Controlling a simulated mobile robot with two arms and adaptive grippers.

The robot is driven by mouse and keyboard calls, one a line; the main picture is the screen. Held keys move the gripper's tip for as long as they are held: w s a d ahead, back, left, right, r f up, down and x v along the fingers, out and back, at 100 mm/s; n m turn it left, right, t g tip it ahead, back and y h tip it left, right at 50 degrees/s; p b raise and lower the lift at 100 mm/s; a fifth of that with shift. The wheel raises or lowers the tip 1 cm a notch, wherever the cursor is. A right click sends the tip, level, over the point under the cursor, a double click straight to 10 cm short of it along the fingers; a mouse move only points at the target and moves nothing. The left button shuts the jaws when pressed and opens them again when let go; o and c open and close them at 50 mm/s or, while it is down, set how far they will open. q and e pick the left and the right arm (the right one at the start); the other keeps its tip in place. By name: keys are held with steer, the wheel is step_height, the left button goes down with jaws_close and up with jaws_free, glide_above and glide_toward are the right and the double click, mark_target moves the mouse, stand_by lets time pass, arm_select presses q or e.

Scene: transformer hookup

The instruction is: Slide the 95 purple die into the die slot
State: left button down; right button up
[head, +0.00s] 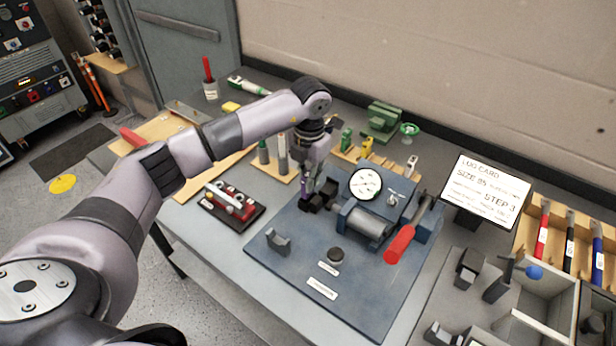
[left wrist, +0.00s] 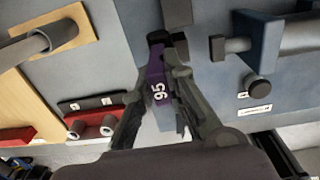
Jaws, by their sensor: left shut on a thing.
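The purple die (left wrist: 160,88) marked 95 sits between the fingers of my left gripper (left wrist: 158,75) in the left wrist view. My left gripper (head: 313,188) is shut on it, and a strip of purple shows there in the head view. The gripper points down at the left end of the press (head: 366,224), which has a gauge and a red handle on a blue plate. Dark jaw parts (head: 318,203) of the press are right beside the fingertips. The die slot is not clearly visible, and I cannot tell whether the die touches the press. My right gripper is out of view.
A dark stand with red and silver parts (head: 233,204) lies left of the blue plate (head: 310,288). A lug card screen (head: 487,190) stands at the right. A green vise (head: 381,121) and a wooden tool rack stand behind the press.

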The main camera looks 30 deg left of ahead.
arm_select(q)
steer(key=shift+f+b, duration=0.4)
steer(key=shift+f, duration=0.05)
steer(key=shift+f+b, duration=1.05)
steer(key=shift+f, duration=0.35)
steer(key=c, duration=1.5)
jaws_free()
steer(key=shift+c, duration=0.2)
steer(key=shift+s, duration=0.1)
steer(key=shift+r, duration=0.15)
steer(key=shift+r+p, duration=1.6)
steer(key=shift+r, duration=0.85)
